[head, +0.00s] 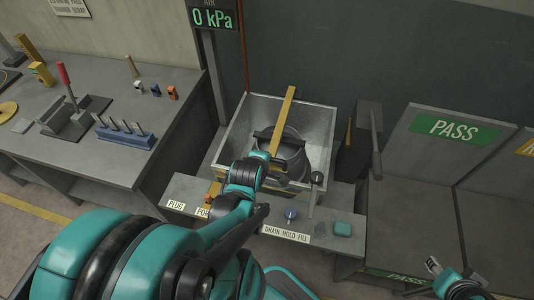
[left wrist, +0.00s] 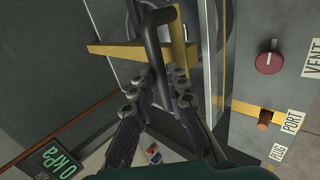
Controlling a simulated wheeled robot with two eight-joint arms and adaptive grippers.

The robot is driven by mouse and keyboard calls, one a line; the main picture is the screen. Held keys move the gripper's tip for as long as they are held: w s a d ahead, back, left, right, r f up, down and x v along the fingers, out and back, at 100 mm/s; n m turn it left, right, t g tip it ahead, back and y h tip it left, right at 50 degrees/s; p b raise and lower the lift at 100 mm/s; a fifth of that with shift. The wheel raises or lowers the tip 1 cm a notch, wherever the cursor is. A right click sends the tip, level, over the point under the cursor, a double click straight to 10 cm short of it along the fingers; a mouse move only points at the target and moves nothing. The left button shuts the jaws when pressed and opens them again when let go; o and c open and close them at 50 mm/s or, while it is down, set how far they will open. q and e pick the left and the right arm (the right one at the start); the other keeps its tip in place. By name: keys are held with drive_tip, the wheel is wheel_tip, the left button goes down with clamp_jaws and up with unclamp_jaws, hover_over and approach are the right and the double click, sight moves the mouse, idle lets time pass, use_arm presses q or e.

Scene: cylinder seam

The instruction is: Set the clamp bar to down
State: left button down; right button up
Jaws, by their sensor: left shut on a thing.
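The yellow clamp bar (head: 283,112) runs lengthwise over the grey cylinder (head: 291,158) in the open metal tank (head: 323,124). In the left wrist view, yellow bar parts (left wrist: 118,49) lie behind a dark bent handle (left wrist: 153,40). My left gripper (left wrist: 167,80) is shut on this handle, with a finger on each side. In the head view its fingers are mostly hidden by my wrist. I cannot tell the bar's exact height above the cylinder. My right gripper (head: 434,265) is at the lower right, away from the tank; its jaw opening is unclear.
A dark post (head: 362,140) stands right of the tank. A bench (head: 60,140) with tools is at left. The PASS bay (head: 405,215) looks empty.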

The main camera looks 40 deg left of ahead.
use_arm(q)
drive_tip(key=f+b, duration=0.2)
drive_tip(key=f, duration=0.1)
drive_tip(key=s+f+b, duration=0.1)
drive_tip(key=shift+d+f, duration=0.35)
drive_tip(key=c, duration=1.5)
unclamp_jaws()
drive_tip(key=shift+r, duration=0.1)
